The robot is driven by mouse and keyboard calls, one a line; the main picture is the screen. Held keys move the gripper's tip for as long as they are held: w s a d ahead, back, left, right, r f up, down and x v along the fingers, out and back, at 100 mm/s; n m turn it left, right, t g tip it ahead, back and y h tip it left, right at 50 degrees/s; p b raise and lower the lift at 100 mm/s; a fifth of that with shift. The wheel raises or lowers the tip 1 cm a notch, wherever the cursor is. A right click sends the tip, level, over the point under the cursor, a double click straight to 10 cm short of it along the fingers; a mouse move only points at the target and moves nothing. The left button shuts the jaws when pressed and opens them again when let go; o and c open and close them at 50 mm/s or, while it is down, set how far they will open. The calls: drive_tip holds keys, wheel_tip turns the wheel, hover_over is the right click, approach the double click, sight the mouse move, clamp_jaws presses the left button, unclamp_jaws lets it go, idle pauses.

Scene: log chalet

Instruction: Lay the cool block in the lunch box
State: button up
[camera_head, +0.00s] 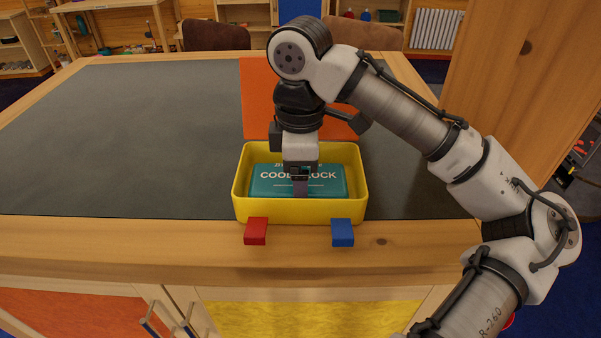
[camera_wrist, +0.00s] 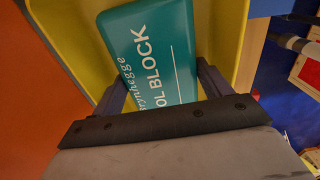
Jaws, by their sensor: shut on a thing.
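The teal cool block (camera_head: 328,182), with white lettering, is inside the yellow lunch box (camera_head: 350,210), low between its walls. My gripper (camera_head: 300,186) reaches down into the box from above and is shut on the block. In the wrist view the block (camera_wrist: 158,52) sits between the two dark fingers (camera_wrist: 160,90), with a yellow wall (camera_wrist: 70,30) of the box beyond it. Whether the block's underside touches the box floor is hidden. An orange panel (camera_head: 258,95) stands behind the box, partly hidden by my arm.
A red tab (camera_head: 256,231) and a blue tab (camera_head: 342,232) are at the front of the box. The dark grey counter top (camera_head: 120,140) is clear to the left. A wooden post or panel (camera_head: 520,80) stands to the right, behind my arm.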

drive_tip(key=o, duration=1)
drive_tip(key=shift+f, duration=0.1)
wheel_tip(320, 180, up, 12)
drive_tip(key=shift+r, duration=0.2)
